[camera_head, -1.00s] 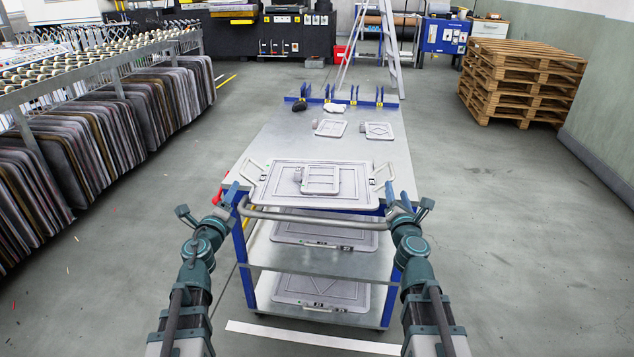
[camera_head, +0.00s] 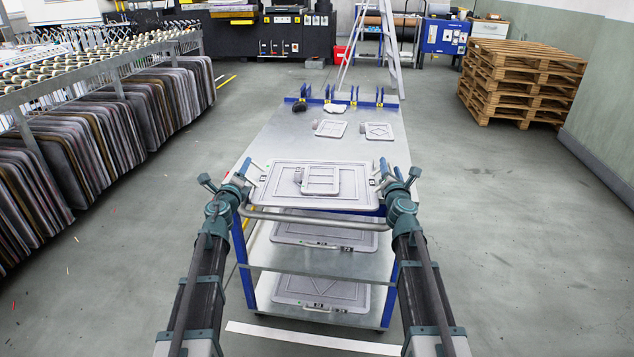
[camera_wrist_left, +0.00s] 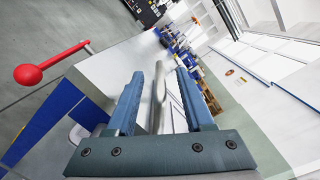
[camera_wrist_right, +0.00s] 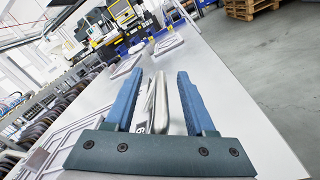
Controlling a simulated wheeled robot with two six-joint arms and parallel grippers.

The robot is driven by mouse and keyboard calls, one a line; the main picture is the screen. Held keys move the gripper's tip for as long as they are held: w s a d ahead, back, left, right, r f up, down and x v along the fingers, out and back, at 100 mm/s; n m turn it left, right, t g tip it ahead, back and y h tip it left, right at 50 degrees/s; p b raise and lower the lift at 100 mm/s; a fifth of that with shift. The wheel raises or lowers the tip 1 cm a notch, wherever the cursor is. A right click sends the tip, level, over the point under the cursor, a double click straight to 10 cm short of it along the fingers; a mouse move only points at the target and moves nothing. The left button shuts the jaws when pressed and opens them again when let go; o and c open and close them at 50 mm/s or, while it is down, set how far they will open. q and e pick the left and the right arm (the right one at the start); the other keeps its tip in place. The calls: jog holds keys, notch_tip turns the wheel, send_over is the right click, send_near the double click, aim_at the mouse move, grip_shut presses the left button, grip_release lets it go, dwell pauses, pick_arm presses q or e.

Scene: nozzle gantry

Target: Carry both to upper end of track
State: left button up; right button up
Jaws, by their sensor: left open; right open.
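A large grey tray frame (camera_head: 275,194) lies flat at the near end of the cart top. A smaller grey frame (camera_head: 336,181) lies on it. A looped handle stands at each side of the tray. My left gripper (camera_head: 247,168) is open, with the left handle bar (camera_wrist_left: 159,100) between its fingers in the left wrist view. My right gripper (camera_head: 386,167) is open, with the right handle (camera_wrist_right: 154,105) between its fingers in the right wrist view. Neither gripper is closed on its handle. I see nothing plainly named as a track.
Two small frames, one with a grid (camera_head: 330,129) and one with a diamond (camera_head: 379,131), lie further back on the metal cart top (camera_head: 270,135). Blue brackets (camera_head: 353,98) line its far edge. A red-knobbed lever (camera_wrist_left: 28,74) is near my left gripper. Pallets (camera_head: 522,80) stand right.

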pick_arm(q)
jog(key=shift+c, duration=0.2)
pick_arm(e)
jog(key=shift+c, duration=0.2)
pick_arm(q)
grip_shut()
pick_arm(e)
grip_shut()
dwell(0.8)
